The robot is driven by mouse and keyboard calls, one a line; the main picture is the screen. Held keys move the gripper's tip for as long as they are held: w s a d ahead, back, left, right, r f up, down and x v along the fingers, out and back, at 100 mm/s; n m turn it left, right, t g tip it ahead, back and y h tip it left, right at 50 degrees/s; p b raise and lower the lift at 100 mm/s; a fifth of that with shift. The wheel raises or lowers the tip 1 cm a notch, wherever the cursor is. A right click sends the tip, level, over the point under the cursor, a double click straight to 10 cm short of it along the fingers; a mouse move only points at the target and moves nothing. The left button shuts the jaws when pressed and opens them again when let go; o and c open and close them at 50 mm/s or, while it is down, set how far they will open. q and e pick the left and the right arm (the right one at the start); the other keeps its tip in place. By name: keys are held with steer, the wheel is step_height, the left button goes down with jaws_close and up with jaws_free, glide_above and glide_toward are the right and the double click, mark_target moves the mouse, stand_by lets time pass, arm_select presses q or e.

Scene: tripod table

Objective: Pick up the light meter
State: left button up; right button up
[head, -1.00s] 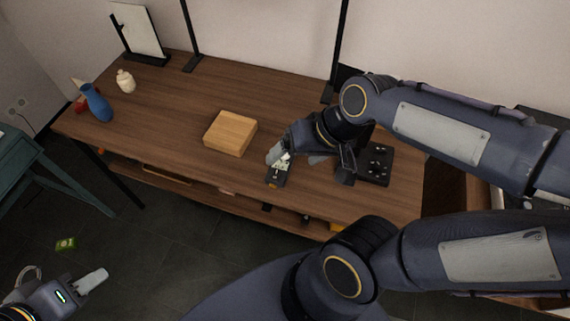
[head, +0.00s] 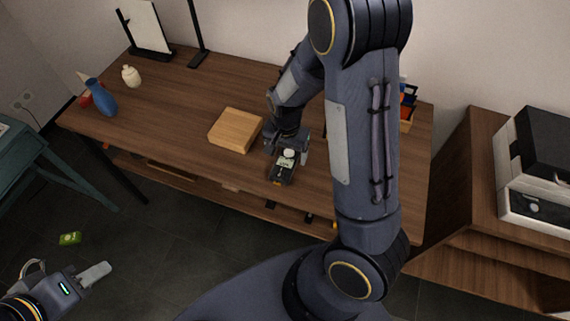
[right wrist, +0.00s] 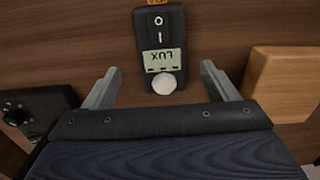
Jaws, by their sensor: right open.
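The light meter (head: 281,172) is a small dark device with a white dome, lying near the table's front edge in the head view. In the right wrist view the light meter (right wrist: 160,42) shows an upside-down LUX display and I/O marks, with its dome end towards me. My right gripper (right wrist: 157,80) is open, its fingers spread on either side of the dome end, with nothing held. In the head view my right gripper (head: 288,143) is just behind the meter and partly hidden by my arm. My left gripper (head: 88,276) is low at the left, away from the table.
A wooden block (head: 236,130) lies close to the left of the meter. A black device with knobs (right wrist: 22,112) is on the meter's other side. A blue vase (head: 101,98) and a cream jar (head: 131,76) stand at the table's left end. The table's left middle is clear.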

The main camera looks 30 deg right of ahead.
mark_target(285, 163)
step_height(285, 163, down, 4)
steer(key=shift+a+f, duration=0.1)
steer(key=shift+f, duration=0.15)
steer(key=c, duration=1.1)
steer(key=shift+w+r, duration=0.1)
steer(key=shift+r, duration=0.05)
steer(key=shift+c, duration=0.2)
